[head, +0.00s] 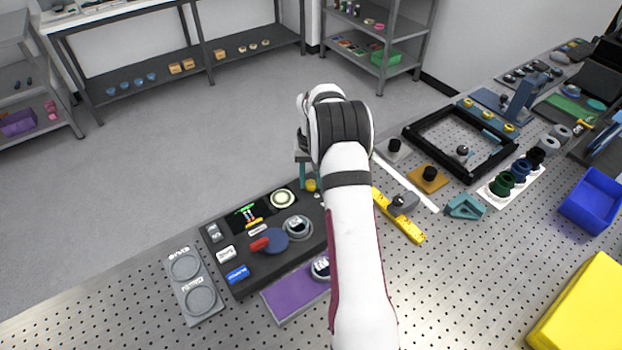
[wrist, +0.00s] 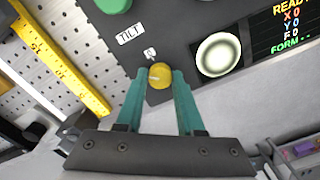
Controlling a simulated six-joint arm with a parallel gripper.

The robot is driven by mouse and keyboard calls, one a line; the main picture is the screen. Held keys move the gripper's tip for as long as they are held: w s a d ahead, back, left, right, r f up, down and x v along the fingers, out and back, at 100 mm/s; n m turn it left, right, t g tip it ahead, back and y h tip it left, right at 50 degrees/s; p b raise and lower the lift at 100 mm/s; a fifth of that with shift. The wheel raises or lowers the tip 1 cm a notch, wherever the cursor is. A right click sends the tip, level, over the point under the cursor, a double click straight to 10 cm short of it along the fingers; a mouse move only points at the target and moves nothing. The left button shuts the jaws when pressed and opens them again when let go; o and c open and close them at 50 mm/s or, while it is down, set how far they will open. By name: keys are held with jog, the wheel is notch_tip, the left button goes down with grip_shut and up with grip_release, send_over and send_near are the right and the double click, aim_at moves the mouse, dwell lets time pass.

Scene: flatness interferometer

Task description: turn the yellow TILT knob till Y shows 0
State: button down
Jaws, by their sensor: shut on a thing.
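The yellow TILT knob (wrist: 160,76) sits on the dark console next to the TILT label (wrist: 130,33). My gripper (wrist: 158,78) has its teal fingers closed on the knob's two sides. In the head view the knob (head: 311,185) shows just below my gripper (head: 307,178), partly hidden by my arm. In the head view the display (head: 247,214) is too small to read.
A round pale window (wrist: 218,54) lies between knob and display. The console (head: 240,288) also carries a red-handled blue disc (head: 270,241). A yellow ruler (head: 405,222) lies right of my arm, and a grey two-well holder (head: 193,288) stands left of the console.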

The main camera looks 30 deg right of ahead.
aim_at(312, 183)
dwell(0.4)
jog(key=c, duration=0.5)
grip_release()
notch_tip(312, 183, up, 16)
jog(key=shift+s+d+f, duration=0.1)
jog(key=shift+d, duration=0.05)
dwell(1.2)
